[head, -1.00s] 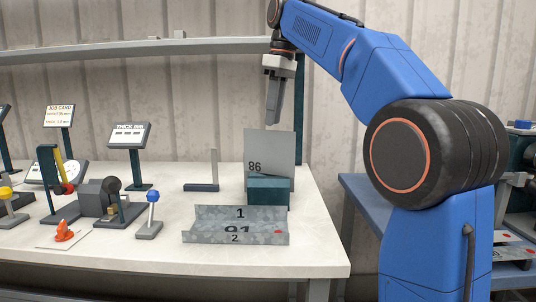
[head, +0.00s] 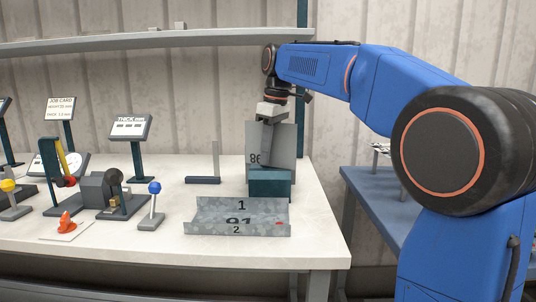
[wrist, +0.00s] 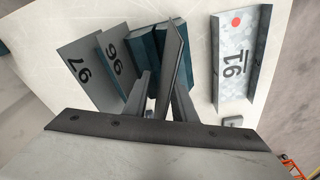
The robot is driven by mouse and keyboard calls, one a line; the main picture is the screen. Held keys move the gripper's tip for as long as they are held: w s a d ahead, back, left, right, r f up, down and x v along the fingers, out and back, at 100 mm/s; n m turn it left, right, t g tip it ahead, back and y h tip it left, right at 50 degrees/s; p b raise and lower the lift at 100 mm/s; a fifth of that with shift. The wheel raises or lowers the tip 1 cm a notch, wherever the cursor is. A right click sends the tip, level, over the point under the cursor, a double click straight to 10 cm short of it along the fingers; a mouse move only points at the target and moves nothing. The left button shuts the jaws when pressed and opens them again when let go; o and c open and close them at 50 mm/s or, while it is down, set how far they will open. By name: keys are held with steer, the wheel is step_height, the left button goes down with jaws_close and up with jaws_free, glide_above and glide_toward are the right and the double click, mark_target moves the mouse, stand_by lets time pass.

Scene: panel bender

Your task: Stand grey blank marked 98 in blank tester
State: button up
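In the head view a grey blank (head: 285,142) stands upright behind a teal block (head: 270,184). Its marking reads like 86 from here, partly covered by my gripper. My gripper (head: 267,163) points down in front of this blank, above the teal block. The wrist view shows two grey blanks side by side: the outer one (wrist: 88,75) reads about 97, the inner one (wrist: 115,62) about 96 or 98. The gripper's fingers (wrist: 165,76) are apart there, with a dark plate edge (wrist: 178,50) showing between them. I cannot tell whether they touch it.
A bent galvanised part (head: 236,206) marked 91 lies at the table's front, also in the wrist view (wrist: 249,55). A small stand with an upright bar (head: 203,180), a blue-knobbed lever (head: 153,200) and several gauges and signs stand left. A shelf (head: 160,45) runs above. The table's right end is clear.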

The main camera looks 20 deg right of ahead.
steer(key=shift+f, duration=0.15)
jaws_close()
stand_by(1.8)
steer(key=shift+r, duration=5.4)
steer(key=shift+r, duration=0.1)
